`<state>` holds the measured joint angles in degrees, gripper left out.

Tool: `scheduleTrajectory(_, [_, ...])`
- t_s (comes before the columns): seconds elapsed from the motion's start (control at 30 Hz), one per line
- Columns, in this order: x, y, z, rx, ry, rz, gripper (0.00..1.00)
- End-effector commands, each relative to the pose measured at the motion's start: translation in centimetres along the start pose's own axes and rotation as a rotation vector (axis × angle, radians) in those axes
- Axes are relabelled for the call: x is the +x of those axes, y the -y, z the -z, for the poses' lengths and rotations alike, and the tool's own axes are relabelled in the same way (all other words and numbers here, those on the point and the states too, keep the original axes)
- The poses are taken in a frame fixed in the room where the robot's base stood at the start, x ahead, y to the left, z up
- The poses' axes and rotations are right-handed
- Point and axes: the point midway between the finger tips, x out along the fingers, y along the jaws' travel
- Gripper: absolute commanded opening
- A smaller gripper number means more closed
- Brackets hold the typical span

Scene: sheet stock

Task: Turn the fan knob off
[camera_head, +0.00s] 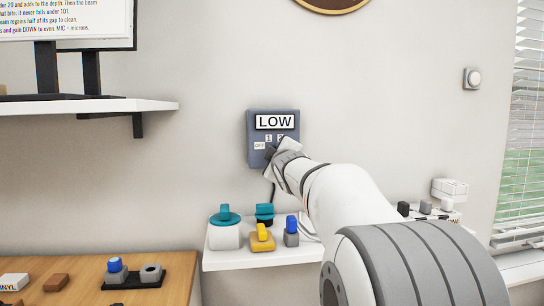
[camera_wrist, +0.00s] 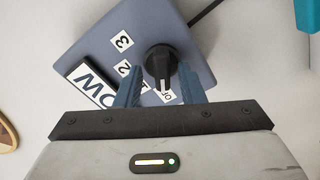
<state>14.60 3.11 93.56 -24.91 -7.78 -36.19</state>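The fan control is a blue-grey box (camera_head: 259,123) on the wall, and its display (camera_head: 275,121) reads LOW. The black knob (camera_wrist: 160,60) shows in the wrist view, with white labels 3 and 2 to its left and a partly hidden OFF label (camera_wrist: 168,97) just below it. A pale mark on the knob's lower end points down toward that label. My gripper (camera_wrist: 159,80) is at the box, its two blue fingers standing apart on either side of the knob. Slim gaps seem to show beside the knob; contact is unclear. In the head view my gripper hides the knob.
Below the box, a white shelf (camera_head: 245,260) carries teal, yellow and blue-topped items. A wooden table (camera_head: 70,290) stands at lower left. A shelf with a monitor (camera_head: 65,25) is at upper left. A round wall switch (camera_head: 472,78) and window blinds are at right.

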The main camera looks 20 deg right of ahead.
Motion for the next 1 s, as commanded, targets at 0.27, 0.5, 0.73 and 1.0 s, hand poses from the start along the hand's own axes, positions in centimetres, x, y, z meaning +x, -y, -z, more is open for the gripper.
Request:
scheduleTrajectory(0.27, [0.1,0.2,-0.2,0.001,0.004,0.004,0.36])
scheduleTrajectory(0.5, [-1.1,0.2,-0.2,0.001,0.005,0.004,0.36])
scheduleTrajectory(0.73, [-4.7,0.1,-0.1,0.001,0.005,0.003,0.36])
scheduleTrajectory(1.0, [-7.3,0.2,-0.1,0.001,0.004,0.004,0.36])
